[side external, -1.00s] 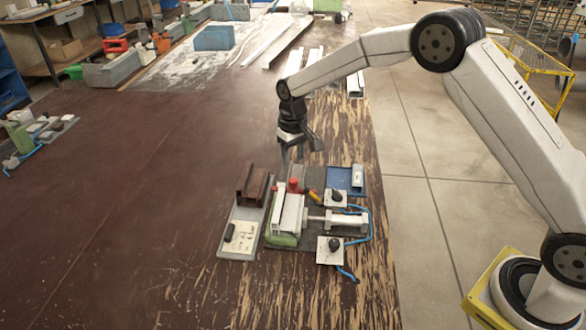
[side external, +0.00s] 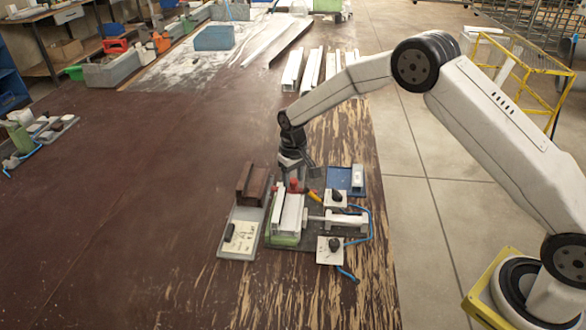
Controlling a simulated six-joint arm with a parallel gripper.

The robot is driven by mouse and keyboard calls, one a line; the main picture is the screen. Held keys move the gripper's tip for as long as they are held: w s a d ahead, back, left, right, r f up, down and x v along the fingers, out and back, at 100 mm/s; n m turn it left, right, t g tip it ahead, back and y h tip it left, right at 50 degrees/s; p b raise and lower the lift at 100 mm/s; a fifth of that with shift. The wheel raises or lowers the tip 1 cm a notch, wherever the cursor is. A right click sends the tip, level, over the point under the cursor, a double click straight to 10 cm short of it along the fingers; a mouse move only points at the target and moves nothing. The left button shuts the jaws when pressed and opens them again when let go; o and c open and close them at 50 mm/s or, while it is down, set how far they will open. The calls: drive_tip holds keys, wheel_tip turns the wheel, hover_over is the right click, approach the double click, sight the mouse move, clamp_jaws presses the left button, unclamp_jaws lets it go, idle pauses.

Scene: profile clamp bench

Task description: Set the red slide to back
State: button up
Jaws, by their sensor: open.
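The clamp fixture holds white profile pieces (side external: 291,215) on a grey plate with a green block (side external: 284,240) at its front. Small red parts show at the back end of the profiles, one of them the red slide (side external: 295,186). My gripper (side external: 296,178) is open and points down right over these red parts. Its fingers partly hide them. I cannot tell whether the fingers touch the slide or stand around it.
A brown block (side external: 252,184) on a pale plate stands close on the left. A white cylinder (side external: 345,220), black knobs on white plates (side external: 330,250) and a blue tray (side external: 346,181) are on the right.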

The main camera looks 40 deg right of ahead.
clamp_jaws()
idle(1.3)
